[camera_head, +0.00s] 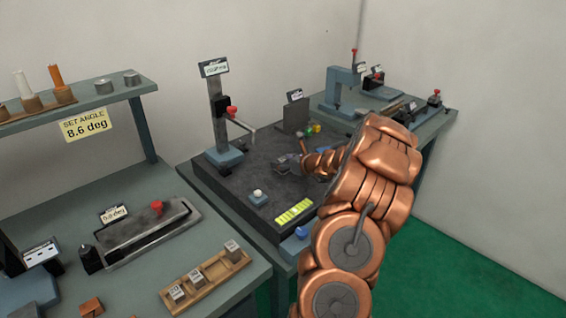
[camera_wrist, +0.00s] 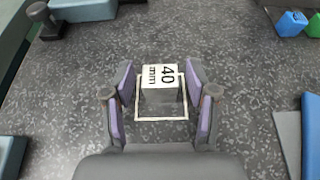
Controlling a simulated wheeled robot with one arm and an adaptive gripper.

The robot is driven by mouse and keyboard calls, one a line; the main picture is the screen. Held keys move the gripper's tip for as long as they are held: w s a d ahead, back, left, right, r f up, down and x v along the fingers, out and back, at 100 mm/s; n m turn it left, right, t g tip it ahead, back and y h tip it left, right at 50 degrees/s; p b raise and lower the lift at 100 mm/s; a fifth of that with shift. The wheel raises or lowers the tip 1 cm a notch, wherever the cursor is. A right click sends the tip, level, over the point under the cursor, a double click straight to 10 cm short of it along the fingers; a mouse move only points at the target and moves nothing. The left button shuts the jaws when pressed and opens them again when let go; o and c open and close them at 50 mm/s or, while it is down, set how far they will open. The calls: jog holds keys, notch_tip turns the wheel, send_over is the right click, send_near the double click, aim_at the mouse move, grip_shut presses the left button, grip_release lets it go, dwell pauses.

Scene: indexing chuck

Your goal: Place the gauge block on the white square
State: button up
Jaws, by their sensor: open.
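The gauge block, with a white top label reading 40 mm (camera_wrist: 160,77), stands upright between my gripper's fingers in the wrist view. The white square (camera_wrist: 162,120) is an outline on the dark speckled plate. The block appears to rest inside it, its top covering part of the far line. My gripper (camera_wrist: 161,88) is open, one purple-padded finger on each side of the block, with a visible gap at both sides. In the head view my gripper (camera_head: 288,164) is low over the dark plate, and the block there is too small to tell.
A height stand (camera_head: 218,115) rises at the back left of the dark plate (camera_head: 225,185). A yellow-green strip (camera_head: 295,211) and a small white-topped item (camera_head: 258,197) lie nearer. Blue (camera_wrist: 291,23) and green items are right of my gripper. A wooden tray (camera_head: 206,283) holds several blocks.

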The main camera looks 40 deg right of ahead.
jog(key=shift+r, duration=0.15)
jog(key=shift+s+r, duration=0.1)
jog(key=shift+s, duration=0.1)
jog(key=b+v, duration=0.1)
jog(key=v, duration=1)
jog(key=shift+s+a+r, duration=0.1)
jog(key=shift+s+r, duration=0.05)
jog(key=shift+s, duration=0.1)
